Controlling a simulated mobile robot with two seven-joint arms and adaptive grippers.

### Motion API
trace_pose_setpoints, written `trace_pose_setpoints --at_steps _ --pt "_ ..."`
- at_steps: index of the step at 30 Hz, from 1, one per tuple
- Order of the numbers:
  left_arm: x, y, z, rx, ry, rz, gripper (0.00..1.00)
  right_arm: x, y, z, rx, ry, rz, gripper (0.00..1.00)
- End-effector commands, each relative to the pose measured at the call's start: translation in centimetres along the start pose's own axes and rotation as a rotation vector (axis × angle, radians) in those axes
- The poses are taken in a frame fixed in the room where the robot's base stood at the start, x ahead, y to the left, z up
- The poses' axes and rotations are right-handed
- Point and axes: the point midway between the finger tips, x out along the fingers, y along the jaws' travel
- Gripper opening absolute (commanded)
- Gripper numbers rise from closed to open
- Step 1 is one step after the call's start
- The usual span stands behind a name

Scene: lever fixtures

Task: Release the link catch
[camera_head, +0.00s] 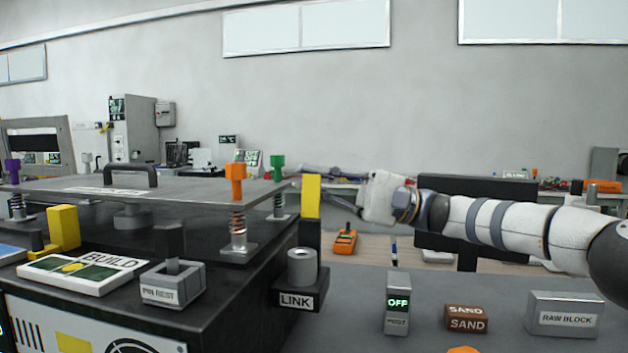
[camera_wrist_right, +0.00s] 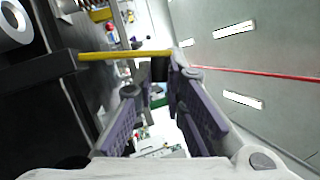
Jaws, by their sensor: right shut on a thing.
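The link catch is a dark block labelled LINK (camera_head: 296,300) on the near right corner of the dark machine. A grey cylinder (camera_head: 302,267) stands on it, and an upright dark arm with a yellow top (camera_head: 311,196) rises behind. My right gripper (camera_head: 328,181) reaches in from the right at the height of the yellow top. It is shut on the catch handle, and the yellow top partly hides its fingertips. In the right wrist view the yellow strip (camera_wrist_right: 125,55) runs to the tips of my purple-padded fingers (camera_wrist_right: 155,76). My left gripper is not in view.
A grey plate (camera_head: 150,188) on spring posts, with orange (camera_head: 235,172) and green tops, lies left of the catch. A PIN REST block (camera_head: 172,284) sits in front. A switch reading OFF (camera_head: 397,302), a SAND block (camera_head: 466,318) and a RAW BLOCK box (camera_head: 564,315) stand right.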

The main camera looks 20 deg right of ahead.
Motion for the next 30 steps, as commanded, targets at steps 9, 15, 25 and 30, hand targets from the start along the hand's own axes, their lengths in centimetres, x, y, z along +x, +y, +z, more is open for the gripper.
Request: trace_pose_setpoints --at_steps 9,15,25,30 --pt "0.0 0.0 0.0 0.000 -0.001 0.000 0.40 -0.1 0.4 -0.1 0.002 0.002 0.006 0.31" --pt "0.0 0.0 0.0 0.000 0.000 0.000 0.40 -0.1 0.2 -0.1 0.001 0.001 0.004 0.31" --pt "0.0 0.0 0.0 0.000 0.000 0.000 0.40 -6.3 0.2 -0.2 0.000 0.007 0.002 0.31" --pt "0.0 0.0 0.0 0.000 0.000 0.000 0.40 -10.2 0.2 -0.1 0.001 0.005 0.004 0.31"
